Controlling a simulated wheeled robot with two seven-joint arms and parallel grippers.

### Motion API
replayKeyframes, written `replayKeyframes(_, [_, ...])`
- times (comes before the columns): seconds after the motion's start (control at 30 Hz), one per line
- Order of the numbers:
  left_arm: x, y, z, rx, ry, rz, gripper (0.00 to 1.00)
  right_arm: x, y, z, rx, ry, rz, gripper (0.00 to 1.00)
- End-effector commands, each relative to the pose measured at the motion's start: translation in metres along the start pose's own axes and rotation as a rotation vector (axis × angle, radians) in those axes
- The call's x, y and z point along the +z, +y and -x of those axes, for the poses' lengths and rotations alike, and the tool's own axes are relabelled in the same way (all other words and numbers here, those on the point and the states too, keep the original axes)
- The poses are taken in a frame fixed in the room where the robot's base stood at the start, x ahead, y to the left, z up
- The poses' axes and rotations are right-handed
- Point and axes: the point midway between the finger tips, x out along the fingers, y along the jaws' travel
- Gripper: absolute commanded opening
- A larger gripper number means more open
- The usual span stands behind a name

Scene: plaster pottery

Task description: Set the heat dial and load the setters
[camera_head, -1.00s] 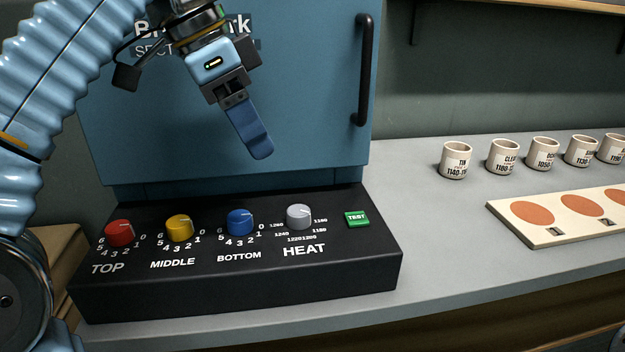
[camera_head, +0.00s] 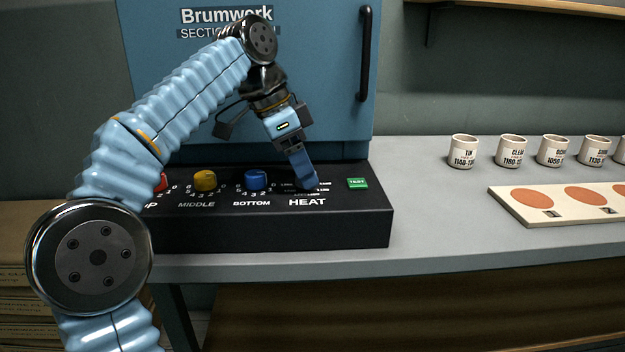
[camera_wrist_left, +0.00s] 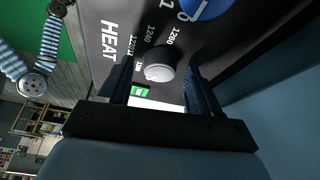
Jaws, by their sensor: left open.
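The grey heat dial (camera_wrist_left: 159,66) sits on the black control panel (camera_head: 270,230), between the two fingers of my left gripper (camera_head: 308,184) in the left wrist view. The gripper is open and points down at the dial from above. In the head view its fingers hide the dial. Whether the fingers touch the dial I cannot tell. Several labelled cream cups, one marked TIN (camera_head: 462,152), stand upright in a row on the grey counter. A pale board with orange discs (camera_head: 508,207) lies in front of them. My right gripper is not in view.
A green TEST button (camera_head: 357,183) is right of the dial. The blue BOTTOM knob (camera_head: 256,180) and yellow MIDDLE knob (camera_head: 205,181) are to its left. The blue kiln front (camera_head: 330,90) rises behind the panel. The counter (camera_head: 430,215) between panel and board is clear.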

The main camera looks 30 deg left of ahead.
Motion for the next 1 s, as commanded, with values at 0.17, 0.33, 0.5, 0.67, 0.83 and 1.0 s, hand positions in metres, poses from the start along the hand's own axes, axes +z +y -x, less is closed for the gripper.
replayKeyframes(0.17, [0.0023, -0.0007, -0.0029, 0.000, 0.000, 0.000, 0.63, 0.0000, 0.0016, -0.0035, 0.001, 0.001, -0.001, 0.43])
replayKeyframes(0.33, [0.0020, -0.0006, -0.0024, 0.000, 0.000, 0.000, 0.63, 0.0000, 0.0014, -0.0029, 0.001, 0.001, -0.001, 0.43])
replayKeyframes(0.5, [0.0020, -0.0005, -0.0024, 0.001, 0.000, 0.000, 0.39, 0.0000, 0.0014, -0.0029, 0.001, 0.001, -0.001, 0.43])
replayKeyframes(0.67, [0.0020, -0.0004, -0.0025, 0.001, 0.000, 0.000, 0.14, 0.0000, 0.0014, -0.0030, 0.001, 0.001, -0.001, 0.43])
replayKeyframes(0.83, [0.0020, -0.0003, -0.0023, -0.001, 0.000, 0.004, 0.09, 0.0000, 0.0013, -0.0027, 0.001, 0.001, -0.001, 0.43])
replayKeyframes(1.0, [0.0016, 0.0003, -0.0021, -0.016, -0.001, 0.041, 0.09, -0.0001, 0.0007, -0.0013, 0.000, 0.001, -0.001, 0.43])
